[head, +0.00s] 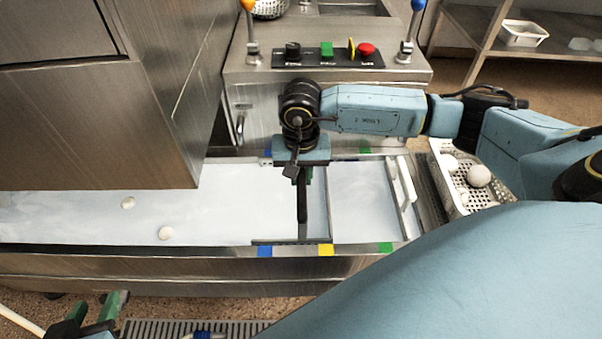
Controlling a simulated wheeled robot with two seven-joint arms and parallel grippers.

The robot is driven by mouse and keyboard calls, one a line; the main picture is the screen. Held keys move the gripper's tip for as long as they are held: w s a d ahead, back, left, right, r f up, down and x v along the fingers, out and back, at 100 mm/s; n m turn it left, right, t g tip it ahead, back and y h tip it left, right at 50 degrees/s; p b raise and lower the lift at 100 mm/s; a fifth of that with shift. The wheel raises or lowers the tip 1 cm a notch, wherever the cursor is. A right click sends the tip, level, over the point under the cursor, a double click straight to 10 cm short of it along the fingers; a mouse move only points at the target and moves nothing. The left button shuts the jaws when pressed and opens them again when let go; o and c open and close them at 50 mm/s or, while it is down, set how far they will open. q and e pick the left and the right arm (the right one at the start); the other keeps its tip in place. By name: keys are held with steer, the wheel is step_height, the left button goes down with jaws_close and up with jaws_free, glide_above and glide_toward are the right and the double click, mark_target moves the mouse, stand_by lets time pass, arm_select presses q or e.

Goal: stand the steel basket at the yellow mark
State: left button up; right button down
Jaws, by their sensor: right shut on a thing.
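My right gripper (303,215) points down into the long steel trough (120,251), at the blue and yellow marks. It is shut on a thin grey metal piece (329,205) that spans the trough; the grip itself is mostly hidden. The piece's right side lines up near the yellow mark (326,250) on the front rim. I cannot tell whether this piece is part of the steel basket. A round perforated metal basket (270,9) shows at the top edge, partly cut off. My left gripper (96,307) is open and empty at the bottom left, in front of the trough.
A blue mark (265,251) and a green mark (386,248) flank the yellow one. A pale divider (402,192) crosses the trough near the green mark. Two white lumps (128,203) (166,233) lie at left. A white perforated basket (436,160) with lumps stands right. A control box (330,95) stands behind.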

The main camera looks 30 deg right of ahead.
arm_select(q)
steer(key=shift+f+b, duration=0.5)
steer(key=shift+f, duration=0.05)
arm_select(e)
steer(key=shift+f, duration=0.5)
steer(key=c, duration=1.2)
jaws_free()
steer(key=shift+c, duration=0.2)
arm_select(q)
step_height(320, 180, up, 5)
steer(key=w+d+t+h, duration=0.1)
steer(key=w+d+t, duration=0.1)
steer(key=t, duration=0.1)
arm_select(e)
step_height(320, 180, up, 5)
steer(key=shift+r+p, duration=0.1)
steer(key=shift+p, duration=0.95)
arm_select(q)
steer(key=s+a+f+g+y+p, duration=0.2)
steer(key=s+a+f+g, duration=0.4)
steer(key=s+f+g, duration=0.5)
steer(key=shift+s+a+n+y, duration=0.3)
steer(key=shift+s+a+y, duration=0.1)
steer(key=shift+s+y, duration=0.25)
arm_select(e)
step_height(320, 180, up, 8)
